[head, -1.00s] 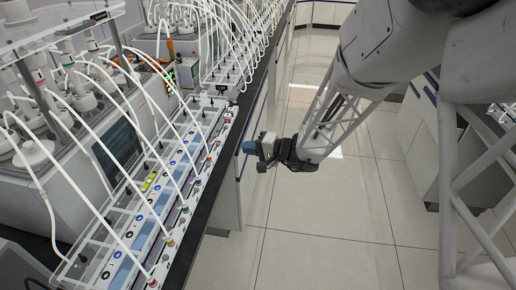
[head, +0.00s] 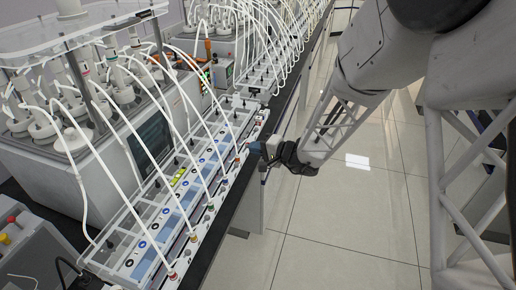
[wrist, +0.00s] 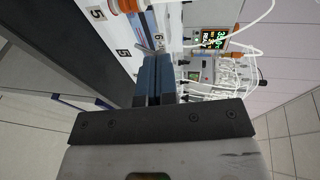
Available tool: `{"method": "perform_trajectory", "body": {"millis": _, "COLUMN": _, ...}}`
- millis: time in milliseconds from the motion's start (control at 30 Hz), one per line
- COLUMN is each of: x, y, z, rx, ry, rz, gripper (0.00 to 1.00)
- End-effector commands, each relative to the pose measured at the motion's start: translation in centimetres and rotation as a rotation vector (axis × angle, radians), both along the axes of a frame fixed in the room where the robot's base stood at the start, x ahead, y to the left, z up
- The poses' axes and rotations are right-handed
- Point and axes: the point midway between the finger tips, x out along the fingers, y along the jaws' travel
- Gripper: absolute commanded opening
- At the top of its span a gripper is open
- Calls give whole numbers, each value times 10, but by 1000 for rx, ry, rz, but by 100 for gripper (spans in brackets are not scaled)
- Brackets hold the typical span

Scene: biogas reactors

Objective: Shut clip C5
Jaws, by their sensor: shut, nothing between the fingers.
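My gripper (head: 256,148) is at the front edge of the bench, beside the right part of the near row of units. In the wrist view its blue fingers (wrist: 153,78) are together with nothing between them. They point at the white front of the row (head: 200,232), which carries small coloured fittings and thin white tubes.
White tubes (head: 110,125) arch from the reactor bottles (head: 72,140) down to the row. A box with a lit display (wrist: 213,38) stands beyond the fingers in the wrist view. The dark bench edge (head: 225,222) runs alongside; the floor (head: 330,225) in front is clear.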

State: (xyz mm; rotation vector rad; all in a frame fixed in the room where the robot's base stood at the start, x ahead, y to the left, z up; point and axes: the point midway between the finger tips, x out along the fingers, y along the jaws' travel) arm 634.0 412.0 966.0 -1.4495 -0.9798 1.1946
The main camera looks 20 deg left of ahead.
Motion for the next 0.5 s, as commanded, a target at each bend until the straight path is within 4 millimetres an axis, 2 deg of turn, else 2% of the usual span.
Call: {"method": "perform_trajectory", "body": {"millis": 500, "x": 0, "y": 1, "z": 3, "rx": -29, "ry": -2, "rz": -1, "gripper": 0}}
